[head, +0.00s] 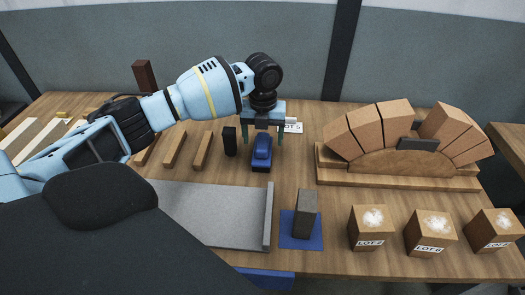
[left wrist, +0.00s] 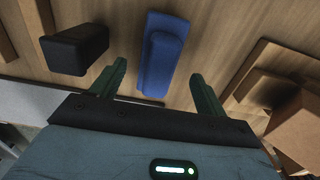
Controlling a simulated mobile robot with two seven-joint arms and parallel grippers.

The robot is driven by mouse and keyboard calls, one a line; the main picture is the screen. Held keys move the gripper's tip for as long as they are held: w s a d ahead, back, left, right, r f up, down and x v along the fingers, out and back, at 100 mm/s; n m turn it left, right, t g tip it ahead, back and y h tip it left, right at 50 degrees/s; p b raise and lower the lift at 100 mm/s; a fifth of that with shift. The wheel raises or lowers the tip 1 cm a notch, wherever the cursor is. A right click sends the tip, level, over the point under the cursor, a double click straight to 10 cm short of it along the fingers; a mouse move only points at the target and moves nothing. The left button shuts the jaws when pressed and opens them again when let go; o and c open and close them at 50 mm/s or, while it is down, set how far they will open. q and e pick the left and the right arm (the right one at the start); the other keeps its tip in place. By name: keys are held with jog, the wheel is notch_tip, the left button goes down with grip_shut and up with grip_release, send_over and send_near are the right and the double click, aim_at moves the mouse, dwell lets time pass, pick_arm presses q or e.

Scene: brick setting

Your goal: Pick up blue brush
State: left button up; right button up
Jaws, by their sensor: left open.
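The blue brush (head: 262,150) lies on the wooden table near its middle. In the left wrist view the blue brush (left wrist: 163,55) lies ahead of and between my fingers, nearer the left one. My left gripper (head: 263,135) points down over the brush, its jaws open on either side of the brush's far part in the head view. In the left wrist view my left gripper (left wrist: 158,80) shows two dark green fingers apart with nothing held. I cannot tell how high the fingertips are above the table. My right gripper is not in view.
A black block (head: 230,141) stands close left of the brush, and a label card (head: 293,126) lies behind it. A brick arch (head: 400,140) stands on the right. A grey block (head: 305,213) stands on a blue mat (head: 288,240) in front, beside a grey tray (head: 215,215).

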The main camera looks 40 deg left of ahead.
aim_at(263, 141)
pick_arm(q)
notch_tip(263, 141, down, 5)
jog(key=shift+a+r, duration=0.1)
jog(key=shift+r, duration=0.1)
jog(key=c, duration=1.2)
